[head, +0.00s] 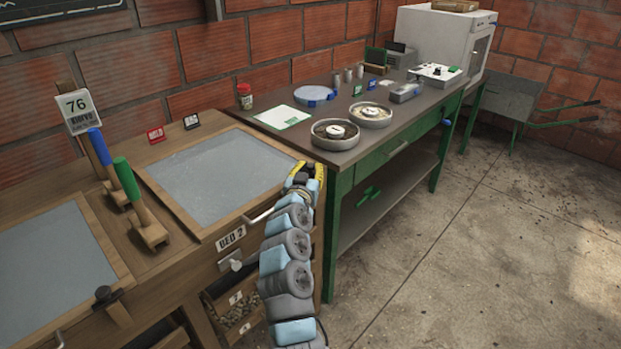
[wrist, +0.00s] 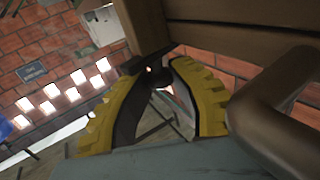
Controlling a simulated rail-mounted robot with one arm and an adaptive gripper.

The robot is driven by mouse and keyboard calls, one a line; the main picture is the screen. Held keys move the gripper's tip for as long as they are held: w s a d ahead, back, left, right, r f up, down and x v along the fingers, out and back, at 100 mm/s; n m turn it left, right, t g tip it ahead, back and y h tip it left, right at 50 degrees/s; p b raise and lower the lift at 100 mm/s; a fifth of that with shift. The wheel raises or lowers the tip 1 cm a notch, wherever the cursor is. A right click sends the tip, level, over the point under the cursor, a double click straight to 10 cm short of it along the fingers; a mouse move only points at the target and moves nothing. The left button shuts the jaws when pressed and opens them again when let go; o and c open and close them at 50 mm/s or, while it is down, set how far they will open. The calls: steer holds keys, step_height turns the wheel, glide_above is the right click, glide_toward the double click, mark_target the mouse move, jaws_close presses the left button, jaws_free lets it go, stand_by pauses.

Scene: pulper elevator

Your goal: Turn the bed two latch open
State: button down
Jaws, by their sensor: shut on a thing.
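Bed two is the wooden frame with a grey top (head: 215,175), marked by the BED 2 plate (head: 231,238) on its front. A pale metal rod (head: 262,215) runs along its front edge and passes behind my arm. My gripper (head: 305,172) is at the bed's right front corner. In the wrist view its yellow-padded fingers (wrist: 158,85) are closed around a small dark piece (wrist: 160,76), which appears to be the bed two latch. A thick bent metal bar (wrist: 265,115) stands close at the right. My arm and fingers hide most of the latch.
Left of bed two are a green-handled tool (head: 130,185), a blue-handled tool (head: 100,150) and another bed (head: 45,265). A green bench (head: 385,155) with round pans adjoins on the right. A drawer knob (head: 230,262) is below the plate. The floor (head: 480,260) at right is clear.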

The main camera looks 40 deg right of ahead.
steer(key=shift+w+a+f+m+g+b, duration=0.1)
steer(key=shift+f+m+g+b, duration=0.2)
steer(key=shift+f+g+b, duration=0.1)
steer(key=shift+r+g+h, duration=0.1)
steer(key=shift+g+h, duration=0.2)
steer(key=shift+h, duration=0.1)
steer(key=shift+r+m+g+h, duration=0.2)
steer(key=shift+m+g+h, duration=0.2)
steer(key=shift+m, duration=0.1)
steer(key=shift+r, duration=0.1)
steer(key=c, duration=0.8)
jaws_free()
steer(key=shift+r, duration=0.1)
steer(key=shift+c, duration=0.2)
steer(key=v, duration=1.2)
steer(key=shift+o, duration=0.2)
